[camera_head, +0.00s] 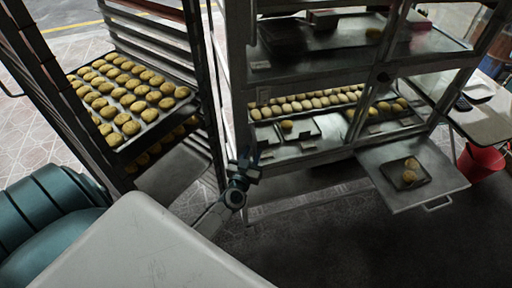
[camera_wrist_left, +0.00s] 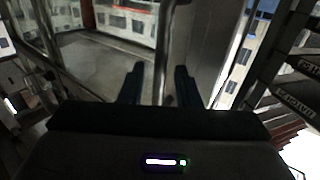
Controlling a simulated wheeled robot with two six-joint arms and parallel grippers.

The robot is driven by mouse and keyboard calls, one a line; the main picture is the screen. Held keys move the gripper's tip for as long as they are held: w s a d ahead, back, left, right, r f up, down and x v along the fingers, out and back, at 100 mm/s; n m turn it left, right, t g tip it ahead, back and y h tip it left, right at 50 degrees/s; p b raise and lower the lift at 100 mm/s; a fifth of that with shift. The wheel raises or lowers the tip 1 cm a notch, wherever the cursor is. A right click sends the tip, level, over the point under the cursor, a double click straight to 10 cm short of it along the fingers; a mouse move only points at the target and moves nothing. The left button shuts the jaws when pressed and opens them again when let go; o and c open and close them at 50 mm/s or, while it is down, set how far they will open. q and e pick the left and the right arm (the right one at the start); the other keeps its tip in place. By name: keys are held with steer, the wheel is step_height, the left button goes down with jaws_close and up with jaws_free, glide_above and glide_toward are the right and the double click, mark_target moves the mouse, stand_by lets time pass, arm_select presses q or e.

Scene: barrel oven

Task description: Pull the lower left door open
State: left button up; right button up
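The cabinet's lower left door (camera_head: 300,146) is a framed glass front with several buns behind it. It looks closed. My left gripper (camera_head: 246,160) is at the cabinet's lower left corner, beside the door frame. In the left wrist view its two dark fingers (camera_wrist_left: 159,83) are apart. A grey upright bar (camera_wrist_left: 163,45) shows between them, with glass and frame behind. I cannot tell whether the fingers touch the bar. My right gripper is not in view.
The lower right door (camera_head: 402,196) hangs open as a flap, with a small tray (camera_head: 425,176) and buns on it. A tall rack (camera_head: 203,75) with a tray of buns (camera_head: 148,111) stands close on the left. A red bucket (camera_head: 480,162) is at right. Floor before the cabinet is clear.

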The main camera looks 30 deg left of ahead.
mark_target(255, 149)
arm_select(q)
steer(key=shift+x, duration=1.5)
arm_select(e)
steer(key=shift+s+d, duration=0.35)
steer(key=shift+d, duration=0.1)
arm_select(q)
steer(key=shift+c, duration=0.4)
jaws_close()
steer(key=shift+d, duration=0.1)
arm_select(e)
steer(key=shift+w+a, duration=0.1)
